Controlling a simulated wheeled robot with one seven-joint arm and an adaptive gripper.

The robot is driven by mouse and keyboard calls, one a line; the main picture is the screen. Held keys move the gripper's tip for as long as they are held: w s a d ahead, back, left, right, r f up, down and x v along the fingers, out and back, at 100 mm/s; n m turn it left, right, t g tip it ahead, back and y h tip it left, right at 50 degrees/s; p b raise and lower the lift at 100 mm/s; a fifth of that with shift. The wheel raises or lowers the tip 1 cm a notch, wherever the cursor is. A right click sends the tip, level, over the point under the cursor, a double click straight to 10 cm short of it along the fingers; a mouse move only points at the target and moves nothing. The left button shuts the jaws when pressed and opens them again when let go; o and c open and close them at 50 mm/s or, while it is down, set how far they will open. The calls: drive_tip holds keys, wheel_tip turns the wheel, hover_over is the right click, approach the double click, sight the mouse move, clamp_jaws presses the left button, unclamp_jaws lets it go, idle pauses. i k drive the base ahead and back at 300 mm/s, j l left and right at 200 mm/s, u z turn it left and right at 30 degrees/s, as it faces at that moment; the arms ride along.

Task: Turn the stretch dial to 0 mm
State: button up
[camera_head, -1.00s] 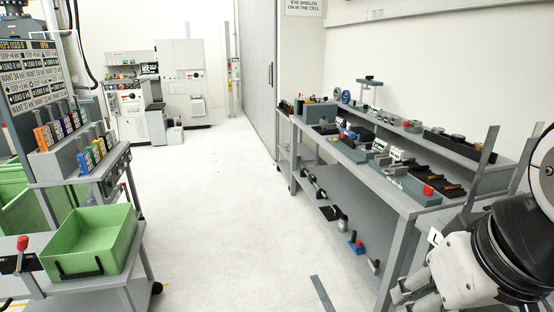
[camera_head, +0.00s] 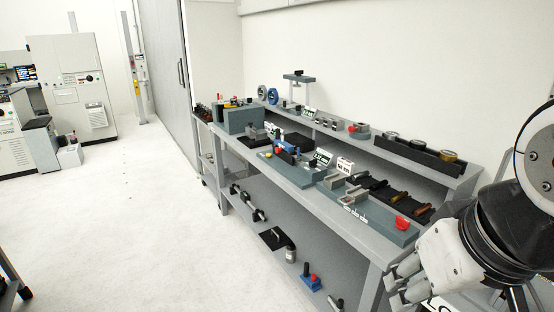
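A grey workbench (camera_head: 330,221) with a back shelf runs along the right wall. On its top is a long teal-grey fixture (camera_head: 372,214) with a red knob (camera_head: 402,223) at its near end. A small green-lit display (camera_head: 322,157) stands behind a second teal plate (camera_head: 288,170). No stretch dial or its mm marking can be made out at this size. My gripper (camera_head: 394,283) is at the lower right, in front of the bench's near end and apart from the fixtures. Its fingers are small and partly overlapped, so its opening is unclear.
A lower shelf (camera_head: 262,222) holds small tools, including a blue and red item (camera_head: 310,278). A dark tray with round parts (camera_head: 420,154) sits on the back shelf. White machine cabinets (camera_head: 72,82) stand far left. The white floor (camera_head: 130,235) left of the bench is clear.

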sight(313, 163)
drive_tip(key=i+j+u, duration=0.2)
drive_tip(key=u, duration=0.15)
drive_tip(key=i+j+u, duration=0.3)
drive_tip(key=i+u, duration=0.1)
drive_tip(key=u, duration=0.25)
drive_tip(key=i+j, duration=0.15)
drive_tip(key=i, duration=0.5)
drive_tip(key=i+l+z, duration=0.1)
drive_tip(key=z, duration=0.3)
drive_tip(key=i+z, duration=0.5)
drive_tip(key=z, duration=0.25)
drive_tip(key=i+j+z, duration=0.15)
drive_tip(key=z, duration=0.2)
drive_tip(key=i+z, duration=0.35)
